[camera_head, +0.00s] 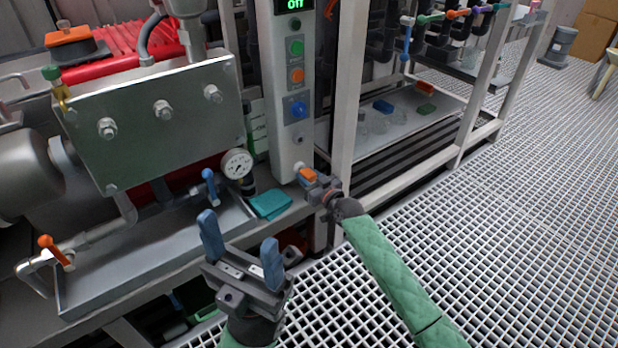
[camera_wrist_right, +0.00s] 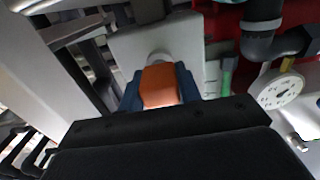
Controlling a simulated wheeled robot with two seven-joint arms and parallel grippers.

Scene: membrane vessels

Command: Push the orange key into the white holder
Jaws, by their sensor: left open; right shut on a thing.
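The orange key (camera_head: 308,175) is between the fingertips of my right gripper (camera_head: 311,177), in front of the lower end of the white control post. In the right wrist view the orange key (camera_wrist_right: 161,84) sits between the two blue fingers of the right gripper (camera_wrist_right: 160,90). A round white holder (camera_wrist_right: 158,57) on the post's face is directly beyond the key. The key's far end meets or nearly meets it; I cannot tell how far it is inside. My left gripper (camera_head: 240,250) is open and empty, its blue fingers apart, above the bench's front edge.
The white post (camera_head: 280,80) carries green, orange and blue buttons. A pressure gauge (camera_head: 237,164) and a teal cloth (camera_head: 270,204) are left of the right gripper. A frame upright (camera_head: 349,90) is close right. Grating floor lies open at right.

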